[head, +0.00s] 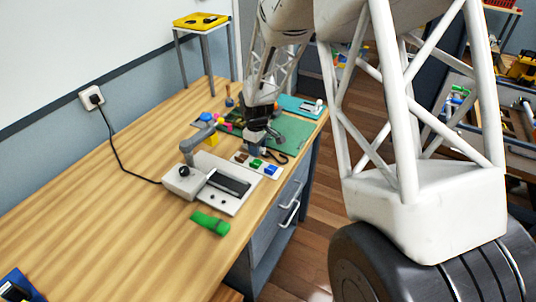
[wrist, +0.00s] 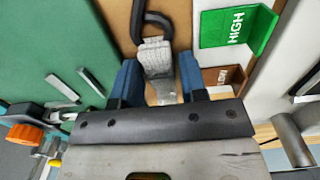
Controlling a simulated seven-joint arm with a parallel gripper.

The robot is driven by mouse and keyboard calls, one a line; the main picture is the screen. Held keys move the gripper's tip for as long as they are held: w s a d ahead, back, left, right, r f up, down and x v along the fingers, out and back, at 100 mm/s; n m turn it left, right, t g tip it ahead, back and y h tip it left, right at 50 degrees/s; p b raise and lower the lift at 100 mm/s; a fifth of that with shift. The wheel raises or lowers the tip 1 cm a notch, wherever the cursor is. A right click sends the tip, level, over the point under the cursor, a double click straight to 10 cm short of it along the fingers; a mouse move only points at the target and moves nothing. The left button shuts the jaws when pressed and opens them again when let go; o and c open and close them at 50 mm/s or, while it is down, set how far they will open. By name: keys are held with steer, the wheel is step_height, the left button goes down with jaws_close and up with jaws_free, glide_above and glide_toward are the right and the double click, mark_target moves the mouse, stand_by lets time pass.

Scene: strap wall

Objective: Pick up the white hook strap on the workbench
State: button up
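The white hook strap (wrist: 157,58) lies on a brown surface in the wrist view, with its dark hook (wrist: 152,18) pointing away from my gripper. My gripper (wrist: 160,70) has its two blue fingers on either side of the strap, apart from each other. A brown gap shows between the left finger and the strap's lower part, so the fingers look open around it. In the head view my gripper (head: 257,148) is low over the workbench (head: 110,205) near its right edge. The dark hook (head: 279,157) shows beside it; the strap itself is mostly hidden there.
A green HIGH block (wrist: 236,30) and a brown block (wrist: 222,76) sit right of the strap. A green mat (head: 292,133) lies behind.

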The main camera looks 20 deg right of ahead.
steer(key=shift+c, duration=0.4)
steer(key=c, duration=0.6)
steer(key=shift+c, duration=0.2)
steer(key=shift+r, duration=0.15)
steer(key=shift+r, duration=1.45)
steer(key=shift+s+r, duration=0.25)
steer(key=s, duration=0.5)
steer(key=s+r, duration=0.1)
steer(key=s, duration=0.9)
steer(key=shift+s+r, duration=0.15)
steer(key=shift+s, duration=0.05)
